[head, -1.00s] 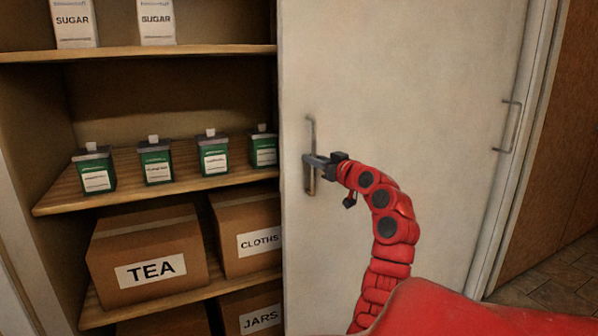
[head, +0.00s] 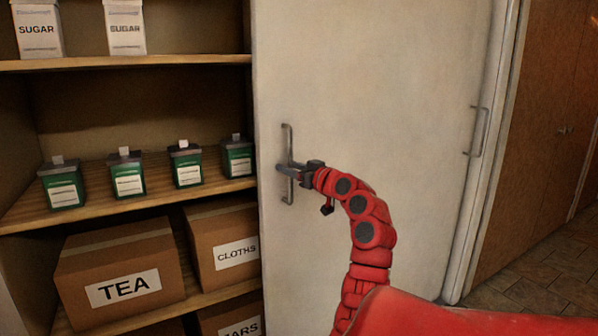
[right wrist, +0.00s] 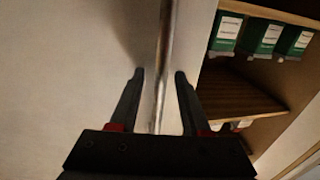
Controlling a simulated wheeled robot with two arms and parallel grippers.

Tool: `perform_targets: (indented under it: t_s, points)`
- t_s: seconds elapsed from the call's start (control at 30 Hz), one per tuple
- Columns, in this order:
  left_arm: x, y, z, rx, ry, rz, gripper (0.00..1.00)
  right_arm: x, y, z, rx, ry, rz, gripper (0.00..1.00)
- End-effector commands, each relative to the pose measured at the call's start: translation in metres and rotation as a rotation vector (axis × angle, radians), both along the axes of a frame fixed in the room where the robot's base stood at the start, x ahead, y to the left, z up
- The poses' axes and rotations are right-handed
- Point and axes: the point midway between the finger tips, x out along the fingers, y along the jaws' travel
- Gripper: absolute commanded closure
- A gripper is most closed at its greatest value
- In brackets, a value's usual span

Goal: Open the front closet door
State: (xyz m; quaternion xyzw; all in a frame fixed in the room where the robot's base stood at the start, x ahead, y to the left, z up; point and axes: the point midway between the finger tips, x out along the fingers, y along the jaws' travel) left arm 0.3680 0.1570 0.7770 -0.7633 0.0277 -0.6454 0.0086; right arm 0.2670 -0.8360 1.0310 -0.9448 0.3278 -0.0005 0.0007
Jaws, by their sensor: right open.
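The front closet door (head: 375,90) is a pale sliding panel. It covers the right part of the closet, and the left part stands open on its shelves. A vertical metal bar handle (head: 288,140) is on its left edge. My right gripper (head: 284,170) is at this handle. In the right wrist view the handle bar (right wrist: 163,60) runs between the two open fingers (right wrist: 158,75), with a gap on each side. A second bar handle (head: 478,130) is farther right, near the frame. My left gripper is not in view.
The open shelves hold sugar packs (head: 38,30), several green canisters (head: 128,178) and brown boxes marked TEA (head: 120,270) and CLOTHS (head: 222,248). A white frame post (head: 492,150) stands at the right, with brown wood panels (head: 545,130) and tiled floor (head: 520,295) beyond.

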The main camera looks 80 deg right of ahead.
Motion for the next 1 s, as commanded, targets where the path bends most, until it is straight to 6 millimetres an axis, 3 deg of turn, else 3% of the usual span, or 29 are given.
perform_targets:
  t_s: [0.17, 0.6, 0.8, 1.0]
  points:
    - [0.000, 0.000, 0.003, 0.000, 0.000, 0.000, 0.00, -0.018, 0.013, 0.002, -0.005, 0.000, -0.004, 0.53]
    - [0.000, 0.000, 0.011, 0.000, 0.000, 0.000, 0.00, -0.107, 0.082, 0.000, 0.001, 0.002, -0.006, 0.53]
    - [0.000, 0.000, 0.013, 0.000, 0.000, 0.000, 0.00, -0.130, 0.101, 0.000, -0.001, -0.001, -0.003, 0.53]
    - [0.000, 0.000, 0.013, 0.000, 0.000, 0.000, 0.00, -0.136, 0.107, 0.000, -0.001, 0.001, -0.001, 0.53]
